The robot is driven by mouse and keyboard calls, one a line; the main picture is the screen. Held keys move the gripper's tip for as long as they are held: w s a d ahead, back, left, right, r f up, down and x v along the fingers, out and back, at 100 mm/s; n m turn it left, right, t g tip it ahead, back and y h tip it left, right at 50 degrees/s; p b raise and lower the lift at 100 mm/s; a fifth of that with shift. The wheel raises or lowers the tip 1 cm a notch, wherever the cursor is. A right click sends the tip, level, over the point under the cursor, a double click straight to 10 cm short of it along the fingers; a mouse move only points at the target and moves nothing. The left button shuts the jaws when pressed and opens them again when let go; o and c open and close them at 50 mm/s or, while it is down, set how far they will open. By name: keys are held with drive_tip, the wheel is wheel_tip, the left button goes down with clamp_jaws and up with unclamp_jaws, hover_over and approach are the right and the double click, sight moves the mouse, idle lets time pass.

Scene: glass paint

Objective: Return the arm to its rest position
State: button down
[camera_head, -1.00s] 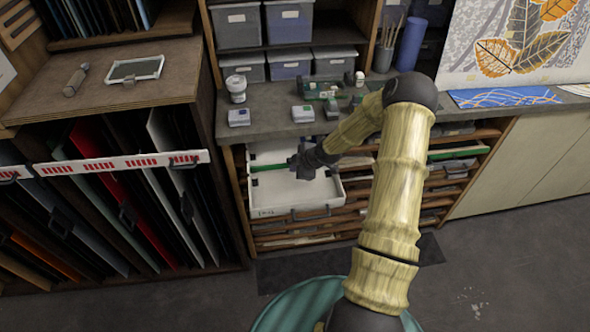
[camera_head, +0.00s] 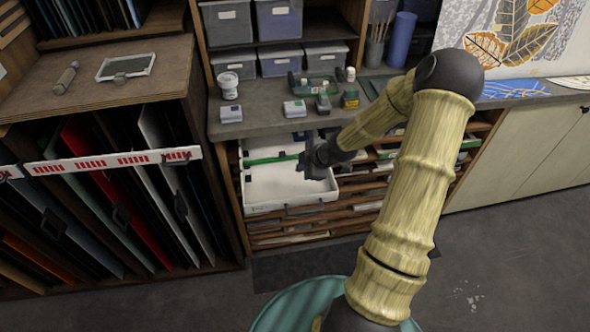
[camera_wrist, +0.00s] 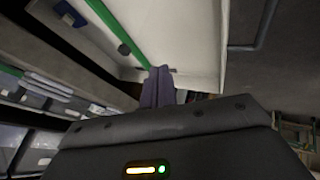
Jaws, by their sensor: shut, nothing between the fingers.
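My gripper (camera_head: 303,166) is in front of the workbench, above the open white drawer (camera_head: 275,192). Its fingers are shut with nothing between them. In the wrist view the gripper's two fingers (camera_wrist: 158,88) lie together, with the white drawer (camera_wrist: 195,40) beyond them. My arm reaches from the lower middle of the head view up to the right, bends at the elbow and comes back down to the drawer. A green strip (camera_head: 270,160) runs across the drawer, and it also shows in the wrist view (camera_wrist: 115,30). Whether the fingertips touch the drawer is unclear.
The grey bench top (camera_head: 262,122) holds a white jar (camera_head: 228,83), small boxes and bottles. Grey bins (camera_head: 279,62) stand behind. A rack of upright coloured sheets (camera_head: 100,190) is at the left. Open floor (camera_head: 500,250) lies at the right.

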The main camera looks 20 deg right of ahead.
drive_tip(key=shift+v, duration=1)
drive_tip(key=s+a+r+m+g+h, duration=0.1)
drive_tip(key=s+a+r+m+g, duration=0.1)
drive_tip(key=s+a+r+m, duration=0.4)
drive_tip(key=s+a+r+m+g+h, duration=0.2)
drive_tip(key=s+a+r+m, duration=0.3)
drive_tip(key=s+m, duration=0.3)
drive_tip(key=s+r, duration=0.1)
drive_tip(key=s, duration=0.3)
drive_tip(key=shift+a, duration=0.4)
